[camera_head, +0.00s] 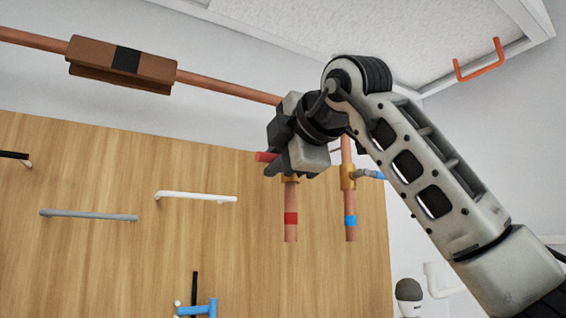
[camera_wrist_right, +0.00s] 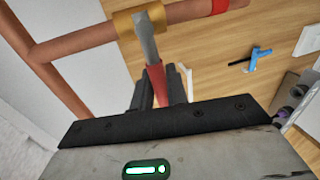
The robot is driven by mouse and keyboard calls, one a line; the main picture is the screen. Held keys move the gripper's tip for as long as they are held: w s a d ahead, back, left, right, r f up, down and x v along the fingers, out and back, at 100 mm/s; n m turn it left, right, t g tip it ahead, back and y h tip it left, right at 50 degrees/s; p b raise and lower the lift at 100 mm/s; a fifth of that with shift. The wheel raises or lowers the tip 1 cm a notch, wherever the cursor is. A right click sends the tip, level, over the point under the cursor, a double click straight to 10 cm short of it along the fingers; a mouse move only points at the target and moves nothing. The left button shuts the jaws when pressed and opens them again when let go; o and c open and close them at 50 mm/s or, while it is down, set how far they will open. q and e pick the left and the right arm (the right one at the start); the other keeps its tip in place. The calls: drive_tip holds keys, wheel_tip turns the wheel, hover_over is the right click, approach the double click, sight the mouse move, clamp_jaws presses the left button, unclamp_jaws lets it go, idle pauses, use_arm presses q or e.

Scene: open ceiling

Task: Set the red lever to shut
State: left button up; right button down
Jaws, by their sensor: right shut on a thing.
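The red lever (camera_head: 266,157) shows in the head view as a short red end sticking out left of my right gripper (camera_head: 277,163). In the right wrist view my right gripper (camera_wrist_right: 158,90) is shut on the red sleeve of the lever (camera_wrist_right: 155,73). Its grey metal part runs to a brass valve body (camera_wrist_right: 124,24) on a copper pipe, and the lever lies roughly across that pipe. In the head view the gripper hides most of the valve; the pipe with a red band (camera_head: 291,218) comes out below. My left gripper is not in view.
A second copper pipe with a blue band (camera_head: 350,221) stands close on the right; its brass valve (camera_head: 347,178) has a blue-ended lever pointing right. A wooden panel (camera_head: 100,165) with grey and white bars is behind. A brown clamp block (camera_head: 122,64) sits on the upper pipe.

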drive_tip(key=shift+r, duration=0.15)
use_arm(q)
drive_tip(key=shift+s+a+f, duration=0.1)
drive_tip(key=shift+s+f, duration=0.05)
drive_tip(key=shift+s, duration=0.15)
use_arm(e)
drive_tip(key=c, duration=1.5)
unclamp_jaws()
drive_tip(key=shift+o, duration=0.2)
use_arm(q)
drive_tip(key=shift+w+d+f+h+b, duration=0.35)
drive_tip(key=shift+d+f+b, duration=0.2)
drive_tip(key=shift+b, duration=1.75)
use_arm(e)
drive_tip(key=v, duration=1.6)
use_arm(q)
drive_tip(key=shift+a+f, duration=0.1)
